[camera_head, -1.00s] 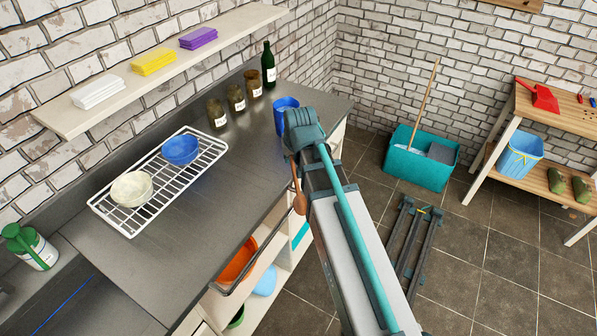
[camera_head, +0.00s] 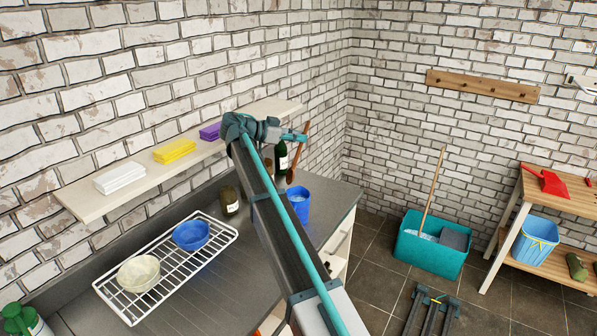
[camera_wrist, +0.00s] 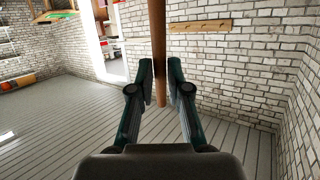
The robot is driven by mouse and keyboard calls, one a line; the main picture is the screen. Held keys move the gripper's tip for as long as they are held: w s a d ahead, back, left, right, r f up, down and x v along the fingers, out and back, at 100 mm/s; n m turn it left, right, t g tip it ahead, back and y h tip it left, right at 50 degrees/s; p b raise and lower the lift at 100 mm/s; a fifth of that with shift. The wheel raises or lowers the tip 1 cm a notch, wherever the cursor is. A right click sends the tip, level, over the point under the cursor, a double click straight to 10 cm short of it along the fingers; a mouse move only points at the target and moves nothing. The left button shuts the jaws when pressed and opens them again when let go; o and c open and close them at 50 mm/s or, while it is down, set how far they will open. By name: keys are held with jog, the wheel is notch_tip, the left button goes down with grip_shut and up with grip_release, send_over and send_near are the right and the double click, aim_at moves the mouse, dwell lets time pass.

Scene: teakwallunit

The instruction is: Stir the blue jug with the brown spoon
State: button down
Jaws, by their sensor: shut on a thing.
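The brown spoon (camera_head: 303,146) is held upright, slightly tilted, in my gripper (camera_head: 296,137), high over the far end of the counter. In the wrist view its handle (camera_wrist: 159,45) stands between the two fingers of my gripper (camera_wrist: 161,82), which are closed about it. The spoon's lower end is hard to make out against the bottles behind. The blue jug (camera_head: 299,205) stands on the counter near its right end, below the spoon in the picture and apart from it. My arm partly covers the jug's left side. The jug is not in the wrist view.
A dark green bottle (camera_head: 282,160) stands behind the jug, and a brown jar (camera_head: 229,201) to its left. A wire rack (camera_head: 215,243) holds a blue bowl (camera_head: 190,236) and a cream bowl (camera_head: 138,274). A wall shelf (camera_head: 90,203) runs above the counter.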

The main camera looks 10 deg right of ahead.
aim_at(290, 177)
jog(key=shift+d+r+h, duration=0.1)
jog(key=shift+r+h, duration=0.5)
jog(key=shift+h, duration=0.1)
jog(key=shift+s+m+g+h, duration=0.2)
jog(key=shift+m+g+h, duration=0.1)
jog(key=shift+h, duration=0.4)
jog(key=shift+f, duration=0.15)
jog(key=shift+a+f+p, duration=0.2)
jog(key=shift+f+p, duration=0.1)
jog(key=shift+f, duration=1.8)
jog(key=shift+w+a+f+b, duration=0.1)
jog(key=shift+a+f+b, duration=0.1)
jog(key=shift+f+b, duration=1.55)
jog(key=shift+w+a+f+b, duration=0.1)
jog(key=shift+a+f+b, duration=0.05)
jog(key=shift+f+b, duration=1.6)
jog(key=shift+a+f+b, duration=0.2)
jog(key=shift+f+b, duration=1.05)
jog(key=shift+f, duration=0.95)
jog(key=shift+s+a+f+b, duration=0.15)
jog(key=shift+s+b, duration=0.1)
jog(key=shift+b, duration=0.55)
